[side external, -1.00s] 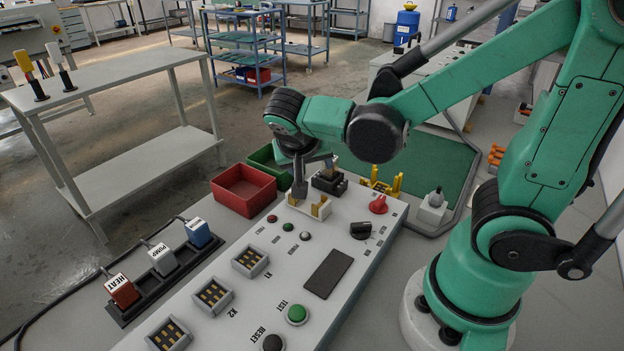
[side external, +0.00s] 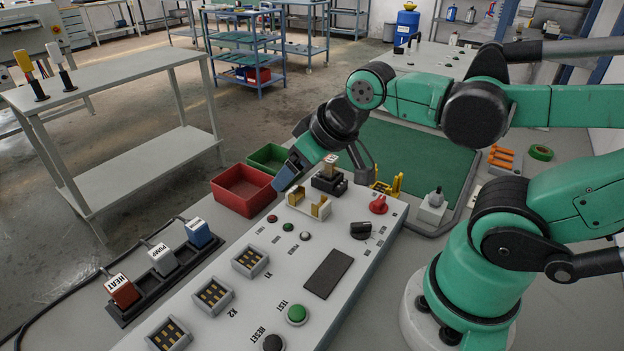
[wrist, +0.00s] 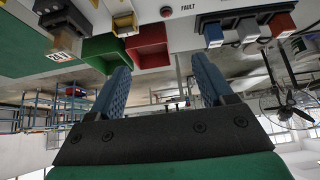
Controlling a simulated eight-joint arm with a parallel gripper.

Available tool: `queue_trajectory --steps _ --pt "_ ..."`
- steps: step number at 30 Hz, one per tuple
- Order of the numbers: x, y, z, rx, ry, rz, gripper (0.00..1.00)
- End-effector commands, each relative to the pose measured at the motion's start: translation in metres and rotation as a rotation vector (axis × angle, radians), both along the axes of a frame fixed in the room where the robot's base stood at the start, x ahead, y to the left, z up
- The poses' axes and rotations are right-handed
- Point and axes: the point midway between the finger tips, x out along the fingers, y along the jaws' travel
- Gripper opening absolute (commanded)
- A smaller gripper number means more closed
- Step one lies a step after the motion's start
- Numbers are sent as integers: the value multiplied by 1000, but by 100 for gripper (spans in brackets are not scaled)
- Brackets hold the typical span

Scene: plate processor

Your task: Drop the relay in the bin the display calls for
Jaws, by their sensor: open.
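A tan-topped block in a black socket (side external: 329,182) looks like the relay; in the wrist view its tan part (wrist: 66,44) carries a label that seems to read 24V. The red bin (side external: 244,190) and the green bin (side external: 270,158) stand side by side past the panel's far left corner. The dark display (side external: 328,274) on the panel shows no readable text. My gripper (side external: 288,172) is tilted, beside the red bin's right side. In the wrist view its blue fingers (wrist: 160,72) are spread, nothing between them; the red bin shows beyond.
The grey panel (side external: 225,322) carries a white-and-yellow bracket (side external: 309,205), a red knob (side external: 378,204), buttons and sockets. A green mat (side external: 410,160) lies behind the panel.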

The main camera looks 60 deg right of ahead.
Motion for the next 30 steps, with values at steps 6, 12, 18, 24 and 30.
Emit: queue_trajectory --steps 6,12,18,24,30 --pt "10 -34 4 -45 187 -25 74" --pt "16 -82 0 -41 443 -25 74" --pt "15 -110 -6 -4 588 -7 74" --pt "15 -115 -18 5 614 0 74" --pt "15 -114 -43 5 612 0 74"
